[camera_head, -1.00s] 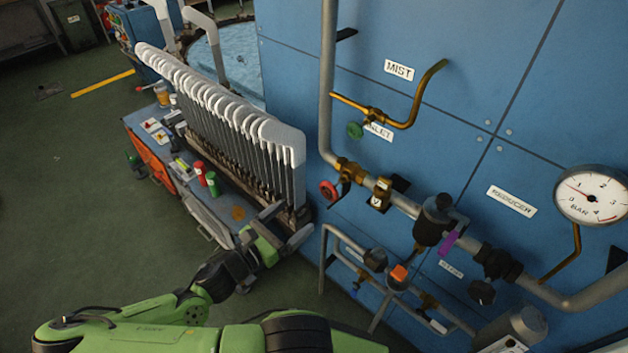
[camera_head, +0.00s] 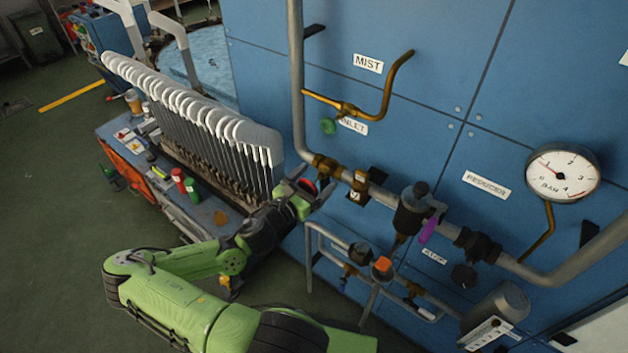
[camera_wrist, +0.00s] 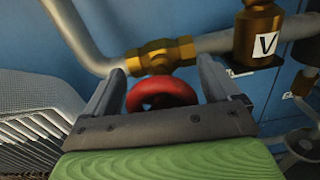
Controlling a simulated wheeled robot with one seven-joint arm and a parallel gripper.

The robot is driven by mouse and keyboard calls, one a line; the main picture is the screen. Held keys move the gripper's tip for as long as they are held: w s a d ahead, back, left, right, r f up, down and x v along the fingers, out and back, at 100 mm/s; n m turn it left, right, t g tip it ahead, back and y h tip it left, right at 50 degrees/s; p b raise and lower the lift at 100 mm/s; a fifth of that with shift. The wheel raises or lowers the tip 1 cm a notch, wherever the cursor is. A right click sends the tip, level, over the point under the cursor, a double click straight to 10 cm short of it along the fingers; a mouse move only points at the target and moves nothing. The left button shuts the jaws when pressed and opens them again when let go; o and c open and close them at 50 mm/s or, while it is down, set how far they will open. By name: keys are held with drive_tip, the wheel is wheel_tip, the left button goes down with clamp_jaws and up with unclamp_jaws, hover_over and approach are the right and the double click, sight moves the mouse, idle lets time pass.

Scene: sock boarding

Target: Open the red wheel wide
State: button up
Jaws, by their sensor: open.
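The red wheel (camera_wrist: 160,93) sits on a brass valve (camera_wrist: 162,55) on the grey pipe along the blue wall. In the wrist view it lies between my gripper's two fingers, with its lower part hidden behind the gripper body. My gripper (camera_wrist: 160,88) is open, one finger on each side of the wheel. I cannot tell whether either finger touches it. In the head view my gripper (camera_head: 305,188) is at the valve, and only a bit of the red wheel (camera_head: 308,185) shows.
A rack of white-tipped sock boards (camera_head: 200,110) stands close left of my gripper. A green wheel (camera_head: 328,126) is above on the MIST pipe. A purple lever (camera_head: 428,231), an orange knob (camera_head: 382,265) and a gauge (camera_head: 563,174) are to the right.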

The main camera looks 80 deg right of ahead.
drive_tip(key=c, duration=1)
drive_tip(key=shift+o, duration=0.2)
drive_tip(key=shift+r+n+p, duration=0.15)
drive_tip(key=shift+n+p, duration=0.15)
drive_tip(key=shift+p, duration=0.55)
drive_tip(key=shift+f, duration=0.2)
drive_tip(key=o, duration=1)
drive_tip(key=shift+c, duration=0.2)
drive_tip(key=shift+a, duration=0.1)
drive_tip(key=v, duration=1.5)
drive_tip(key=shift+w+a, duration=0.2)
drive_tip(key=shift+a, duration=0.1)
